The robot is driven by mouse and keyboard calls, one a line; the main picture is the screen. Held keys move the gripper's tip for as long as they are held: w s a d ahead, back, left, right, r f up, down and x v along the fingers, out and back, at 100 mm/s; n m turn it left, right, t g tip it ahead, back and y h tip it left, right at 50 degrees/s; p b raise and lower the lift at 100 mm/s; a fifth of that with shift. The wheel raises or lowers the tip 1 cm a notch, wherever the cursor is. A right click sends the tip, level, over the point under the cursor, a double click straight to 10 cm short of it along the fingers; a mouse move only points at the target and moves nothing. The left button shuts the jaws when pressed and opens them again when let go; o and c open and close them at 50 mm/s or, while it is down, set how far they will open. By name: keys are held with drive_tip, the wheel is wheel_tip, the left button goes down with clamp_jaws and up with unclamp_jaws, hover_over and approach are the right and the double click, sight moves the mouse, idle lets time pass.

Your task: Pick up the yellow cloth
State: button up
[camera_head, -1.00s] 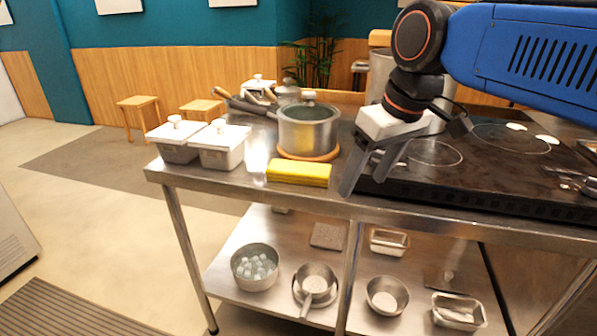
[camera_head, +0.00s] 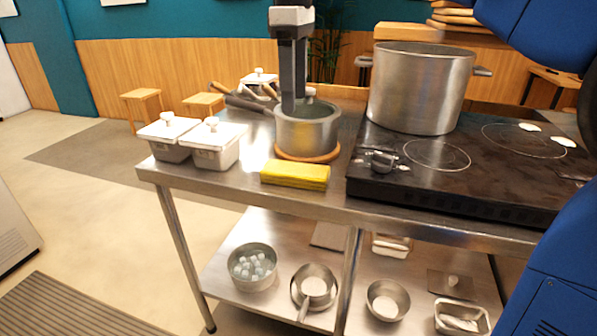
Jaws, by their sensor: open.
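The yellow cloth (camera_head: 295,174) lies folded in a flat rectangle near the front edge of the steel counter (camera_head: 230,183), just in front of the small pot. My gripper (camera_head: 297,102) points downward above and behind the cloth, overlapping the small pot in the picture. It is seen nearly side-on, with its two fingers close together in this view. It is open, and no object shows between the fingers. It does not touch the cloth, and the cloth is in full view. I cannot tell exactly how far the fingertips are from the pot.
The small pot (camera_head: 308,133) stands on a round wooden trivet (camera_head: 306,154). A black cooktop (camera_head: 455,185) with a large steel pot (camera_head: 418,90) is to the right. Bowls and pans sit on the lower shelf (camera_head: 225,292).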

sight(296, 167)
wheel_tip(296, 167, down, 17)
drive_tip(key=shift+s+d+f, duration=0.1)
drive_tip(key=shift+s, duration=0.05)
idle(0.6)
drive_tip(key=c, duration=0.9)
